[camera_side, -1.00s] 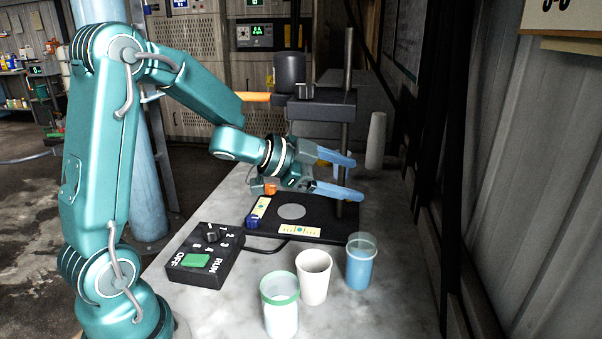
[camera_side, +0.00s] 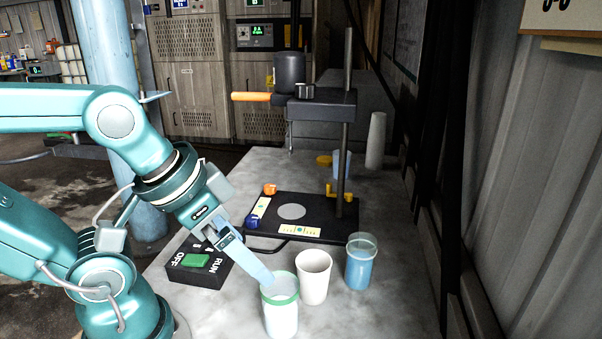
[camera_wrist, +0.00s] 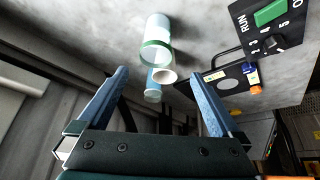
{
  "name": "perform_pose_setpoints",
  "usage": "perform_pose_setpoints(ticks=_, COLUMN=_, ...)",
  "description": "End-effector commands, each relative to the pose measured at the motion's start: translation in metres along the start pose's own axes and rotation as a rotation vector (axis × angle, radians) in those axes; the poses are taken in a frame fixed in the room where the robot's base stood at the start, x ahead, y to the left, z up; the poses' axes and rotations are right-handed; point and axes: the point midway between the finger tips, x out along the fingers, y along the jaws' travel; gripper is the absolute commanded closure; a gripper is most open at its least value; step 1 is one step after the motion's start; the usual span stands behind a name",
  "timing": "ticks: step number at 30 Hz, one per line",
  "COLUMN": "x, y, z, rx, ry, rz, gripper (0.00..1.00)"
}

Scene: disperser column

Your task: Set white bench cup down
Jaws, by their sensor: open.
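The plain white cup (camera_side: 313,279) stands upright on the bench, between a green-rimmed cup with pale contents (camera_side: 281,308) and a cup with blue contents (camera_side: 360,264). My gripper (camera_side: 263,273) is tilted down, with a blue finger at the green-rimmed cup's rim in the side view; whether it touches is unclear. In the wrist view my gripper (camera_wrist: 158,77) is open and nothing is held between its fingers. There the green-rimmed cup (camera_wrist: 157,33) is nearest, the white cup's rim (camera_wrist: 164,76) shows past it, and the blue cup (camera_wrist: 152,92) lies beyond, partly hidden.
The black disperser base (camera_side: 325,211) with its post stands behind the cups, its motor head (camera_side: 290,75) raised above. A control box (camera_side: 193,277) with a green switch sits left, partly behind my arm. A blue vessel (camera_side: 341,166) and a white cone (camera_side: 376,140) stand farther back.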

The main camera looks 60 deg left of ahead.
Motion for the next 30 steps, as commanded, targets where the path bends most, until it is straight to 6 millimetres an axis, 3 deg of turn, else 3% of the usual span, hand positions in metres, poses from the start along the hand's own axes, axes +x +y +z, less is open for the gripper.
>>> perform_pose_setpoints(ticks=9, x=0.0, y=-0.001, z=-0.001, rx=-0.014, ry=0.002, rz=-0.003, gripper=0.0)
perform_pose_setpoints(ticks=14, x=-0.003, y=-0.001, z=-0.004, rx=-0.134, ry=0.008, rz=-0.003, gripper=0.0)
perform_pose_setpoints(ticks=23, x=-0.006, y=-0.003, z=-0.045, rx=-0.567, ry=-0.053, rz=-0.024, gripper=0.0)
perform_pose_setpoints(ticks=30, x=0.02, y=-0.007, z=-0.08, rx=-0.9, ry=-0.17, rz=-0.095, gripper=0.0)
